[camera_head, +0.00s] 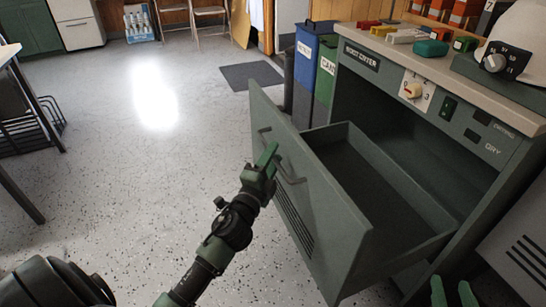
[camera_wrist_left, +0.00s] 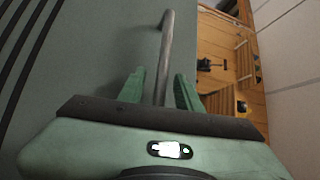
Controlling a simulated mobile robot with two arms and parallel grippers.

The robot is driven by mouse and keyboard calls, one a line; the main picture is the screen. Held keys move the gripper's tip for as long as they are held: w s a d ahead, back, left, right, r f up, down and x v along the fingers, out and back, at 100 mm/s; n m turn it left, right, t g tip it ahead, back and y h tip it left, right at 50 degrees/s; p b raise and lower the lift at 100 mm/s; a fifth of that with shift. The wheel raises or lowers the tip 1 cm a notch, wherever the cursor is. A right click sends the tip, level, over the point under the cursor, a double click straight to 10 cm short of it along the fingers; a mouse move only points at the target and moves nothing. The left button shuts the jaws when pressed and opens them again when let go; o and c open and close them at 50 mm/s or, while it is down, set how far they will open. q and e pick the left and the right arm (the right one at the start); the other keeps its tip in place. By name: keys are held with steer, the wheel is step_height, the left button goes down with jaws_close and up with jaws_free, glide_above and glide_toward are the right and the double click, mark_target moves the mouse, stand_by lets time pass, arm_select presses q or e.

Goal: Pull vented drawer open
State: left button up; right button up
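The vented drawer (camera_head: 310,195) is pulled well out of the grey-green cabinet, and its empty inside shows. Its front has dark vent slots and a grey bar handle (camera_head: 290,174). My left gripper (camera_head: 268,158) is at the handle. In the left wrist view the handle bar (camera_wrist_left: 166,50) runs between the two green fingers of my left gripper (camera_wrist_left: 160,90), with visible gaps beside it, so the gripper looks open around the bar. My right gripper (camera_head: 454,293) shows only its green fingertips at the bottom right, apart and empty.
The cabinet counter (camera_head: 465,75) holds small coloured blocks and a machine with a knob (camera_head: 495,62). Blue and green bins (camera_head: 316,65) stand behind the drawer. A dark mat (camera_head: 251,75) lies beyond. The speckled floor left of the drawer is clear; a table leg and rack (camera_head: 30,130) stand far left.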

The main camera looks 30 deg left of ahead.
arm_select(q)
steer(key=s+d+f, duration=0.1)
steer(key=s, duration=0.6)
steer(key=shift+s, duration=0.3)
arm_select(e)
steer(key=shift+w+a+r+t, duration=0.2)
steer(key=shift+r+t, duration=0.2)
steer(key=shift+r, duration=0.35)
arm_select(q)
steer(key=shift+s+f, duration=0.1)
steer(key=shift+f, duration=0.05)
